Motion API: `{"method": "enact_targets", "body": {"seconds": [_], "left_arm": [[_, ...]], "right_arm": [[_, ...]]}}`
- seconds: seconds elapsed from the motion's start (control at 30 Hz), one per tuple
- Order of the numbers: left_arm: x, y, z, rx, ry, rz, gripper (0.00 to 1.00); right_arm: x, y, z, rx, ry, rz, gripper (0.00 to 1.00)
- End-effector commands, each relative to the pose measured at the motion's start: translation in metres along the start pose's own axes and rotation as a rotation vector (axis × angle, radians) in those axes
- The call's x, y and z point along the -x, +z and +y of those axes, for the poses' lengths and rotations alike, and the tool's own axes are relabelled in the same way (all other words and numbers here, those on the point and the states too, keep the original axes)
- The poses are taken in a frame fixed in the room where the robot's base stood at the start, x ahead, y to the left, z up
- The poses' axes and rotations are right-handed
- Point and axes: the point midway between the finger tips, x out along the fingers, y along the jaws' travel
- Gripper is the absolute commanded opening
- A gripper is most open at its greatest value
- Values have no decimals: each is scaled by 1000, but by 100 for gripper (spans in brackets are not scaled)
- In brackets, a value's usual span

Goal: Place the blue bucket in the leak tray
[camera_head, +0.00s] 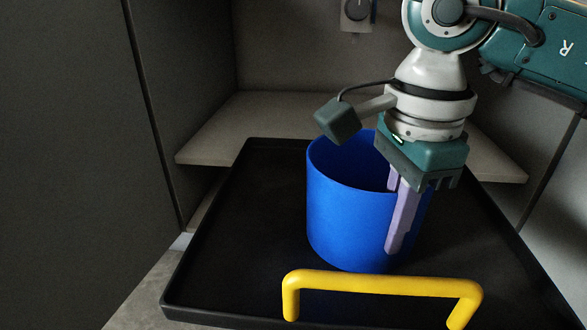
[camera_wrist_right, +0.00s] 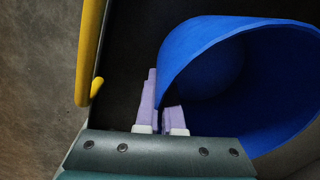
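The blue bucket (camera_head: 345,215) is upright within the outline of the black leak tray (camera_head: 235,245) in the head view. I cannot tell whether its base touches the tray floor. My right gripper (camera_head: 398,200) straddles the bucket's near right wall, with one light purple finger outside and the other inside. In the right wrist view the blue bucket (camera_wrist_right: 200,55) has its wall between the closely spaced fingers of the right gripper (camera_wrist_right: 160,112), which look shut on it. The inner fingertip is hidden in the head view. My left gripper is not in view.
A yellow handle (camera_head: 380,284) stands at the tray's front edge; it also shows in the right wrist view (camera_wrist_right: 90,45). A grey shelf or ledge (camera_head: 215,135) lies behind the tray. A dark panel (camera_head: 70,150) stands at the left. The tray's left part is bare.

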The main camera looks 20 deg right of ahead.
Motion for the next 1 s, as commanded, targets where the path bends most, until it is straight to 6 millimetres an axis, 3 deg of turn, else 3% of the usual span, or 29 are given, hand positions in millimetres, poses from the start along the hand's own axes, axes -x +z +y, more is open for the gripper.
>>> {"method": "enact_targets", "body": {"seconds": [0.03,0.27,0.57,0.67,1.0], "left_arm": [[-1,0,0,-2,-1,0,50],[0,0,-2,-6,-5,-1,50],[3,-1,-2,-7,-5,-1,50],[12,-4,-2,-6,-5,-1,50],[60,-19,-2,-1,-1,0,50]], "right_arm": [[-1,0,0,-1,0,0,8],[0,0,0,0,0,0,34],[4,0,0,0,0,0,35],[18,0,-1,0,-2,-1,35],[94,0,-1,0,-3,0,35]]}}
